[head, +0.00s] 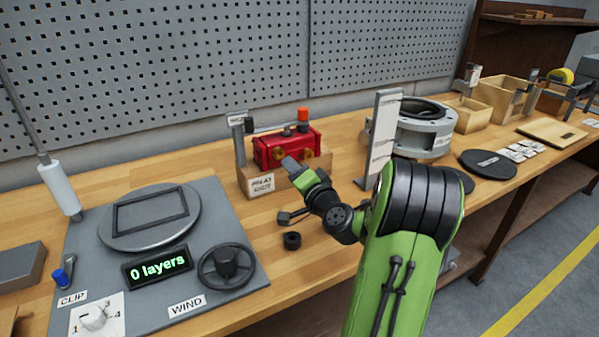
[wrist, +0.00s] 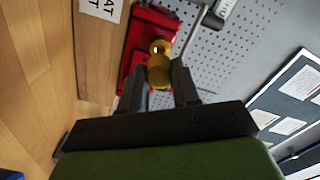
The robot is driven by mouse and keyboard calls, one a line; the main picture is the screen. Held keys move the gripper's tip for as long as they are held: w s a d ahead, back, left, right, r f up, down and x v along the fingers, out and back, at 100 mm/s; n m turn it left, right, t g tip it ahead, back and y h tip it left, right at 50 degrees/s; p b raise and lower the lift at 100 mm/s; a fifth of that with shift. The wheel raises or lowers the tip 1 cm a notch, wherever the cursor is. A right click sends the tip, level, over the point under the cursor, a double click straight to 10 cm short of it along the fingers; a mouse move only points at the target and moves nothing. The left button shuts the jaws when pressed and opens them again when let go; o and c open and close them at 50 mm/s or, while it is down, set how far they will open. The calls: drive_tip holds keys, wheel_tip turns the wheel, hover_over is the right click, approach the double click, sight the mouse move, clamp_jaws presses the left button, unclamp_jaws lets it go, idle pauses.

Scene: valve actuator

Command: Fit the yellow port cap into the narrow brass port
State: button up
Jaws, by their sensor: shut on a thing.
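The red valve actuator (head: 270,150) sits on a wooden block (head: 252,186) at the back of the bench, with brass ports on its front face. My gripper (head: 291,164) reaches up to that face and covers part of it in the head view. In the wrist view my gripper (wrist: 165,88) is shut on the yellow port cap (wrist: 159,74), which sits between the fingertips. A round brass port (wrist: 160,46) on the red body (wrist: 146,24) lies directly beyond the cap. The cap overlaps the port in this view; I cannot tell whether they touch or how deep the cap is.
An upright white panel (head: 381,140) stands right of the actuator, close to my arm. A grey winding station (head: 225,220) fills the left. A pegboard (head: 200,60) is behind.

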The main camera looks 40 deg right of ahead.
drive_tip(key=shift+p+x, duration=0.4)
drive_tip(key=shift+x, duration=0.7)
drive_tip(key=shift+b, duration=0.6)
idle(0.5)
drive_tip(key=shift+p+x, duration=0.7)
drive_tip(key=shift+x, duration=0.45)
drive_tip(key=o, duration=1.1)
drive_tip(key=shift+s, duration=0.1)
drive_tip(key=b+v, duration=0.4)
drive_tip(key=v, duration=1.1)
drive_tip(key=shift+s+a, duration=0.15)
drive_tip(key=shift+s, duration=0.15)
